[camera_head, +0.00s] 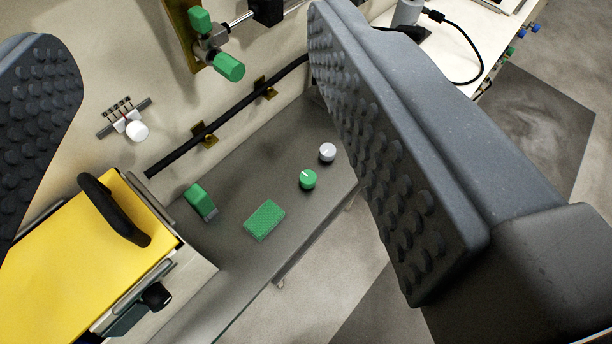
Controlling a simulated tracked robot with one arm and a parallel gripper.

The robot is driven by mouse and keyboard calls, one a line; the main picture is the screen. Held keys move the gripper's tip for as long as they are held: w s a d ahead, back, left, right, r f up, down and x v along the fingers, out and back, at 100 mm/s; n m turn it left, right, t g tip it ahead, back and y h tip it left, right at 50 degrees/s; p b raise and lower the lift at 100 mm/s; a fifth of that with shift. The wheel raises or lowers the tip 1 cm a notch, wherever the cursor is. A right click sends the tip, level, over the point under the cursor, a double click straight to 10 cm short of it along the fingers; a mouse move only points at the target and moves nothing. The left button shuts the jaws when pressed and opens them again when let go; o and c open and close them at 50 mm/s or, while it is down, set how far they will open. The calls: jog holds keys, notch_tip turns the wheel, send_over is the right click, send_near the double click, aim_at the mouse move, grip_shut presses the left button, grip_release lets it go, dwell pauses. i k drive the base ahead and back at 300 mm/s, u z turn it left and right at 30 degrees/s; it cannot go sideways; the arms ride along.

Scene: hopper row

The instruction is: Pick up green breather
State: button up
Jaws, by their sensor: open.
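Several small green items lie on the grey shelf (235,265), and I cannot tell for sure which is the breather. One is a green piece with a grey end (198,200), lying near the yellow case. Another is a flat, textured green block (264,220) to its right. A round green knob-like piece (308,179) with a white mark sits further right. My gripper (205,115) is open, its studded fingers wide apart at the left and right of the picture. Nothing is between them in contact. The right finger hides part of the scene.
A yellow case (85,255) with a black handle stands left of the shelf items. A white-topped round piece (327,152) sits beside the green knob. A green-handled valve (228,66) and a black rail (230,115) are on the wall behind. Open floor lies below right.

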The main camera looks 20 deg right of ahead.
aim_at(307, 178)
jog(key=k, duration=1.3)
jog(key=z, duration=0.5)
jog(key=i, duration=1.8)
jog(key=u, duration=0.05)
